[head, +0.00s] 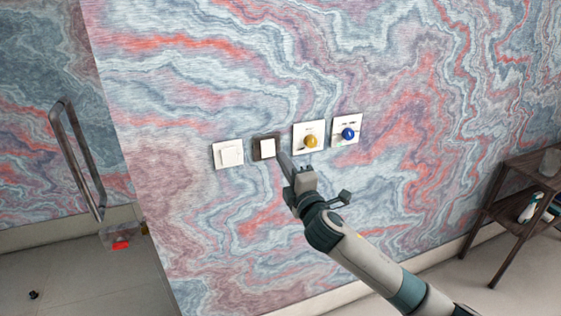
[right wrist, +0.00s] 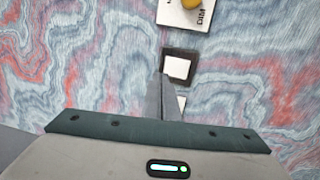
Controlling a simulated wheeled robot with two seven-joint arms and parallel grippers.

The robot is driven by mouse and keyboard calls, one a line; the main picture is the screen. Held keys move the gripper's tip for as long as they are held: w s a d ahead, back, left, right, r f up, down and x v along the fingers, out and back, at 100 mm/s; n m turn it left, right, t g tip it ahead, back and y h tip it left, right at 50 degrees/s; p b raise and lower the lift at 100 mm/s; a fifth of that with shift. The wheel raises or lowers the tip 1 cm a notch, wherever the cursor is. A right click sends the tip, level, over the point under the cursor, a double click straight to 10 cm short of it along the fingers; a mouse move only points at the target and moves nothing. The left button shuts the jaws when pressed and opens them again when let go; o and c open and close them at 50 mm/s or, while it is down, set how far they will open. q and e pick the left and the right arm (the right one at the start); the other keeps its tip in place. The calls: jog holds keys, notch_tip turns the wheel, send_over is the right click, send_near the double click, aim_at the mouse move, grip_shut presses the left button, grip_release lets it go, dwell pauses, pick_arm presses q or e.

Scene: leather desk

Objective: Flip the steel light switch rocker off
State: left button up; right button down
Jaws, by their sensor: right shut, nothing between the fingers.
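The steel light switch (head: 257,155) is a dark metal frame with a pale rocker (head: 267,147), on the patterned wall between a white switch and a yellow-knob plate. It also shows in the right wrist view (right wrist: 179,67), just beyond the fingertips. My right gripper (head: 281,153) is shut and empty, its tips at the right edge of the steel switch in the head view. In the right wrist view its fingers (right wrist: 161,78) reach the frame's lower left corner. I cannot tell whether they touch it or which way the rocker is tilted. My left gripper is not in view.
A white switch (head: 229,154) is left of the steel one. To the right are plates with a yellow knob (head: 310,141) and a blue knob (head: 348,134). A metal handle (head: 78,160) is at far left, a dark shelf (head: 512,210) at far right.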

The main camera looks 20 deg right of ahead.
jog(key=s, duration=0.1)
jog(key=s+b, duration=0.1)
jog(key=s, duration=0.3)
jog(key=shift+s+d+r, duration=0.1)
jog(key=shift+s+r, duration=0.1)
jog(key=shift+r, duration=0.1)
